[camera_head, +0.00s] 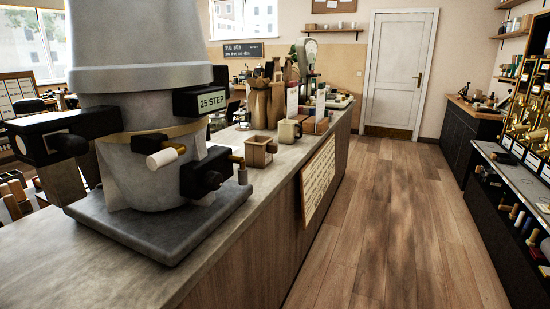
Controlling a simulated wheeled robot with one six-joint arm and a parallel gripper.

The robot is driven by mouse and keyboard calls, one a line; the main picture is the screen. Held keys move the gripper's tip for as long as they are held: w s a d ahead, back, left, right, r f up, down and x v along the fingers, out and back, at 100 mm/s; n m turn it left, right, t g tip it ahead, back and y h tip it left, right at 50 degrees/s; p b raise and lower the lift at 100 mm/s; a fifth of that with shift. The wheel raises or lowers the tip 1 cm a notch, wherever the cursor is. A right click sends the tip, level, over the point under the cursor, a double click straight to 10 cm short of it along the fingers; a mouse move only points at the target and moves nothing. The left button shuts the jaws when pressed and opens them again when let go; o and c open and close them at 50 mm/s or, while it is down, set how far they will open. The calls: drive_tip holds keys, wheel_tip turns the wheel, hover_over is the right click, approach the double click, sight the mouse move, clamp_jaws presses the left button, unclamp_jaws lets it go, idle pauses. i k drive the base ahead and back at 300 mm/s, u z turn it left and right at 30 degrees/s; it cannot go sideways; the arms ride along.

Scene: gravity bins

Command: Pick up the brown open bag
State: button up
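Brown paper bags stand upright on the counter beyond the large grey machine. One bag (258,106) is at the front left of a small group, and its top looks uneven and open. Another brown bag (277,103) stands close on its right, partly overlapped. I cannot tell for certain which of them is open, as they are small in the view. My gripper is not in view.
A large grey grinder-like machine (150,170) with a "25 STEP" label fills the counter's left front. The counter (225,225) ends along a wooden floor (400,220) that is clear.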

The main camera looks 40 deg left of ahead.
sight(259, 150)
drive_tip(key=u, duration=0.75)
drive_tip(key=i, duration=1.8)
drive_tip(key=u, duration=0.5)
